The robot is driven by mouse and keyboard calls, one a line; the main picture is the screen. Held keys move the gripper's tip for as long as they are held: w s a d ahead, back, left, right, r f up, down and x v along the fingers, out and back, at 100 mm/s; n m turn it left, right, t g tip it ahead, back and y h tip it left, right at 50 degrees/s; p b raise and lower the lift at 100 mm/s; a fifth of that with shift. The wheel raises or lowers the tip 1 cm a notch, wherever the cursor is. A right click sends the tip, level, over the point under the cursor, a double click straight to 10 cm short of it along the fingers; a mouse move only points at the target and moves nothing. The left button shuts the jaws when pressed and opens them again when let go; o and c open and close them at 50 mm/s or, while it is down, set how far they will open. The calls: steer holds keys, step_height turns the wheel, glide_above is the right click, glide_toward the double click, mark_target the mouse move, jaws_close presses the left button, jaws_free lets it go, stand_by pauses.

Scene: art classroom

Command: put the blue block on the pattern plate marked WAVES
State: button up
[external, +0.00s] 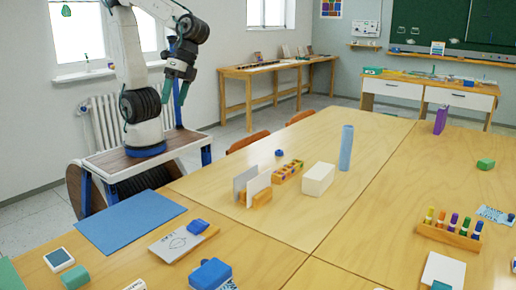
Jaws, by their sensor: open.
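My gripper (178,88) hangs open and empty, fingers down, near my arm column at the upper left, well clear of the table. Several blue pieces lie on the table, and I cannot tell which is the blue block: a larger one (209,273) at the front, a smaller one (197,226) by a white sheet, and a small rounded one (279,153) farther back. A blue-patterned plate (491,213) lies at the right. Another patterned piece shows partly beside the large blue piece. No WAVES lettering is readable.
A blue mat (130,221) lies at the near left. Upright cards (257,184), a white box (318,178) and a tall blue cylinder (346,148) stand mid-table. A wooden rack of colored bottles (449,234) stands at the right. The table centre has clear room.

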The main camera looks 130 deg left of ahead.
steer(key=s+a+f+m+t+y, duration=0.1)
steer(key=s+a+m+y, duration=0.3)
steer(key=s, duration=0.9)
steer(key=shift+a+t, duration=0.7)
steer(key=shift+a, duration=0.8)
